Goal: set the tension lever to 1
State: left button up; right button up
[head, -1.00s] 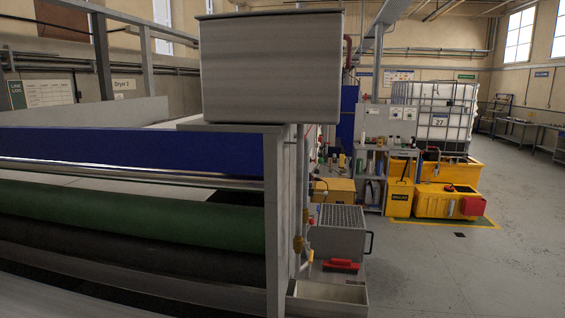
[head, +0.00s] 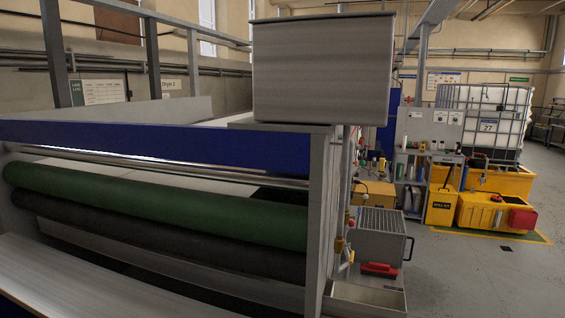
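No tension lever can be made out in the head view. The dryer's front end fills the left half, with a blue beam (head: 150,143), a green roller (head: 160,204) and a dark roller (head: 160,235) below it. A grey metal box (head: 322,70) stands on the frame post (head: 322,215) at the dryer's right corner. Neither of my grippers is in view.
Right of the post stand a grey perforated-top box (head: 380,235), a red-handled item (head: 379,269) and a metal trough (head: 365,298) on the floor. Yellow bins (head: 490,212) and a caged white tank (head: 485,115) stand farther back.

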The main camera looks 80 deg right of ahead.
aim_at(363, 162)
jog(key=u, duration=0.25)
jog(key=k, duration=2.1)
jog(key=u, duration=2.05)
jog(key=k, duration=2.45)
jog(key=z, duration=3.4)
jog(key=i, duration=0.2)
jog(key=u, duration=0.05)
